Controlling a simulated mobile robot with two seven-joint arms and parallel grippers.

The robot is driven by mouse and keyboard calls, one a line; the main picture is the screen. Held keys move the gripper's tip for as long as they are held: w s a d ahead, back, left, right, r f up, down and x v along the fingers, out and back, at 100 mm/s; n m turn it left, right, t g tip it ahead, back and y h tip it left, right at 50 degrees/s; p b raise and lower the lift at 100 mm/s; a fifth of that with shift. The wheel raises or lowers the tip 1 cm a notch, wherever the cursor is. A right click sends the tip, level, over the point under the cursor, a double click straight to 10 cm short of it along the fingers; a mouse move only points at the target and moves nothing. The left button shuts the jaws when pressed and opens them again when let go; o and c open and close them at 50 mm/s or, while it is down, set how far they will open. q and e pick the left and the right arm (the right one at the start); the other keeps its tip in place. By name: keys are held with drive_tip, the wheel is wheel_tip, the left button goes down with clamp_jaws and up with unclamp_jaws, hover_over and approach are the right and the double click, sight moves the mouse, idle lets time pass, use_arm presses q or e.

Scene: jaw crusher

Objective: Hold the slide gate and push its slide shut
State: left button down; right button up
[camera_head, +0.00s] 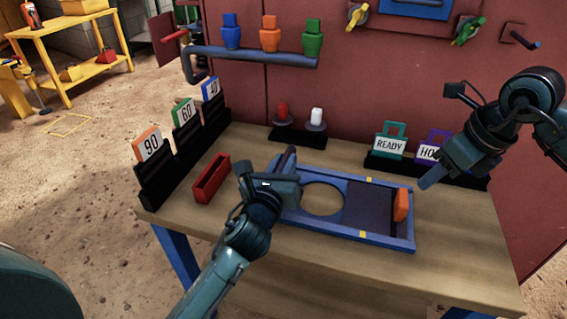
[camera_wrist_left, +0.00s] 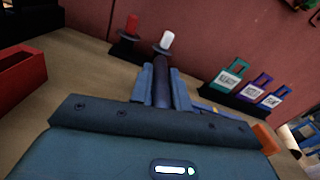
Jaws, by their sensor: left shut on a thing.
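The slide gate is a blue frame (camera_head: 345,234) lying flat on the workbench, with a round opening (camera_head: 322,199) showing wood beneath. Its dark slide (camera_head: 368,209) sits right of the opening, clear of it, with an orange handle (camera_head: 402,205) at the right end. My left gripper (camera_head: 284,172) is at the frame's left end, shut on a dark round bar (camera_wrist_left: 161,82), seen between the fingers in the left wrist view. My right gripper (camera_head: 430,180) hangs above and right of the orange handle, apart from it; its jaw gap cannot be made out.
A red tray (camera_head: 211,180) and numbered cards (camera_head: 182,113) in black racks stand left. Red and white pegs (camera_head: 316,118) stand behind the gate. READY (camera_head: 390,147) and partly hidden purple (camera_head: 428,152) tags stand near my right gripper. The bench front is clear.

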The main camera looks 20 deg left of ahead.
sight(407, 197)
idle(0.7)
drive_tip(key=o, duration=0.6)
drive_tip(key=shift+w, duration=0.1)
drive_tip(key=shift+o, duration=1.4)
drive_tip(key=shift+w+d+n, duration=0.2)
drive_tip(key=shift+w+n, duration=0.1)
drive_tip(key=shift+n, duration=0.5)
drive_tip(key=a+f+n, duration=0.1)
drive_tip(key=f+n, duration=0.1)
drive_tip(key=f, duration=0.1)
drive_tip(key=w+a+f+n+g+y, duration=0.1)
drive_tip(key=f+n, duration=0.1)
drive_tip(key=f, duration=0.2)
drive_tip(key=a+f+n+g, duration=0.1)
drive_tip(key=f+n, duration=0.1)
drive_tip(key=f, duration=0.2)
drive_tip(key=shift+w+a, duration=0.35)
drive_tip(key=shift+w, duration=0.05)
drive_tip(key=shift+c, duration=0.3)
